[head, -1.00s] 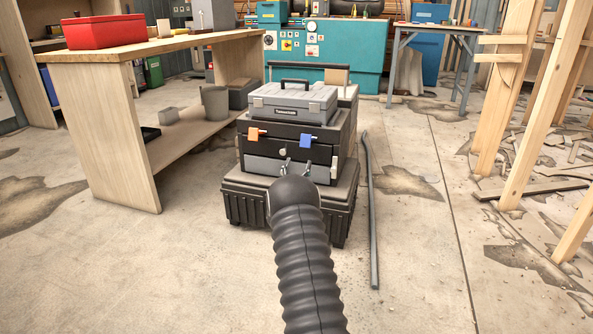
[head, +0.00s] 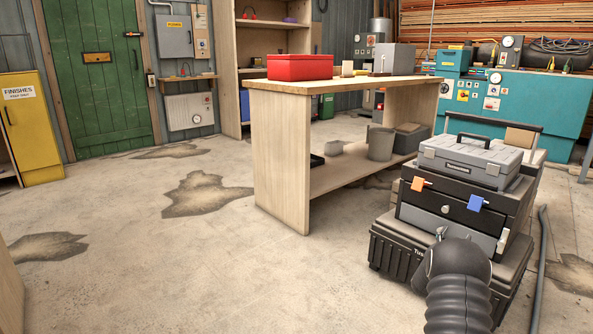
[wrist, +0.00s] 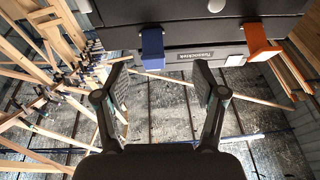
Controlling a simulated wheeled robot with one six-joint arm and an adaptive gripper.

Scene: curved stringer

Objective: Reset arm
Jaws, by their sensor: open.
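My arm, in a black ribbed sleeve, reaches up at the lower right of the head view. My gripper (head: 441,234) is in front of the tool chest (head: 440,223), its tips small and partly hidden by the arm. In the wrist view my gripper (wrist: 161,70) is open, with two dark fingers spread apart and nothing between them. A blue tag (wrist: 153,48) and an orange tag (wrist: 262,42) hang on the chest's dark front beyond the fingers. The same orange tag (head: 418,184) and blue tag (head: 477,202) show in the head view.
A grey toolbox (head: 470,155) sits on top of the chest. A wooden workbench (head: 282,160) with a red box (head: 300,67) stands left of it. A grey bar (head: 540,260) lies right of the chest. The floor at left is mostly clear.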

